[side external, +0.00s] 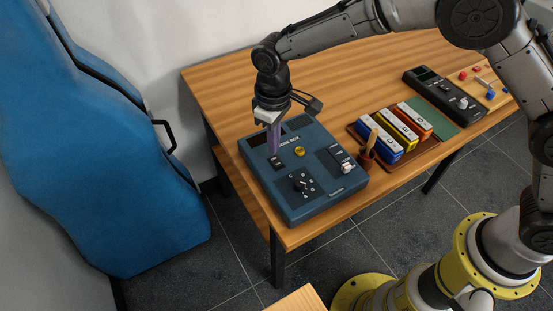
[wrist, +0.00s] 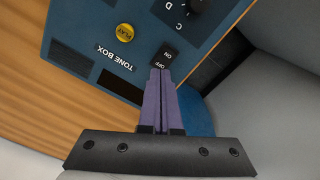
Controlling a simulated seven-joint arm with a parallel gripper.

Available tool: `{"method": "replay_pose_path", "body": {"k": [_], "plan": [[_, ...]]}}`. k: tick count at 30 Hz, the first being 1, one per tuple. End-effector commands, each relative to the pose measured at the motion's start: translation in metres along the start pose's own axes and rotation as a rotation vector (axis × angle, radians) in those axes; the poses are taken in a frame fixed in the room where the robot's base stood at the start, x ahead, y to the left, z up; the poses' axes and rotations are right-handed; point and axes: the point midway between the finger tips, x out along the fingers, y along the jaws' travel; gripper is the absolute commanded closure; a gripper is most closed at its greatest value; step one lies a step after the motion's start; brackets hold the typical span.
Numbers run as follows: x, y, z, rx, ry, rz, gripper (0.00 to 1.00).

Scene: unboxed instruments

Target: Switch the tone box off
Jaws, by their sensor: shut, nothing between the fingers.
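The tone box (side external: 318,148) is a blue panel near the table's left end. It carries a dark display, a yellow PLAY button (wrist: 125,32), a black dial (side external: 301,183) and a light slider knob (side external: 347,167). Its black rocker switch (wrist: 167,54) is marked ON and OFF; it also shows in the side view (side external: 276,162). My gripper (wrist: 160,72) has purple fingers, shut together and empty, pointing down at the switch. The fingertips are at the OFF end in the wrist view. I cannot tell whether they touch it or which way the rocker is tilted.
A blue instrument case (side external: 140,170) leans by the wall at left.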

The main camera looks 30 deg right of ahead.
Motion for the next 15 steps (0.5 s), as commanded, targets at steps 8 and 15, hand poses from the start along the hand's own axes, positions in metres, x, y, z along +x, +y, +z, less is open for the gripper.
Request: {"method": "replay_pose_path", "body": {"k": [8, 15], "plan": [[-0.022, 0.000, 0.000, 0.000, 0.002, 0.000, 1.00], [-0.037, 0.000, -0.001, 0.000, 0.002, 0.000, 1.00]]}}
